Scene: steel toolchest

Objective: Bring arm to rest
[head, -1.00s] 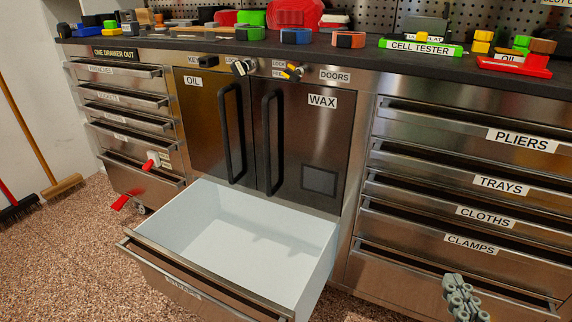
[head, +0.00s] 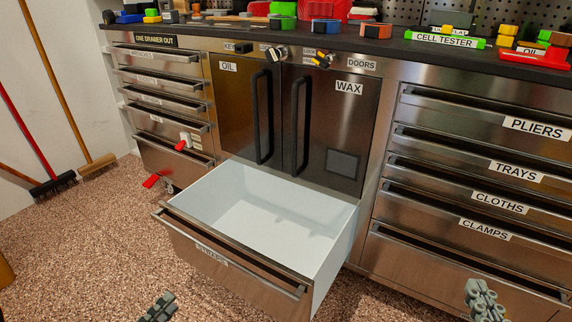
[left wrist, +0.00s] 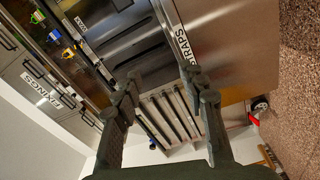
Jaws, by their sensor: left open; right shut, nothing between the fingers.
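My left gripper (head: 158,308) shows at the bottom edge of the head view, in front of the pulled-out bottom drawer (head: 190,233) and apart from it. In the left wrist view its two dark fingers (left wrist: 163,95) stand wide apart with nothing between them. My right gripper (head: 485,298) is at the bottom right of the head view, in front of the drawers below the CLAMPS label. It is shut and holds nothing. Most of both arms is out of view.
The open white-lined drawer is empty and juts into the floor space. The black-handled OIL (head: 232,110) and WAX (head: 335,125) doors are shut. Brooms (head: 97,163) lean at the left wall. Speckled floor (head: 90,235) is clear at the left.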

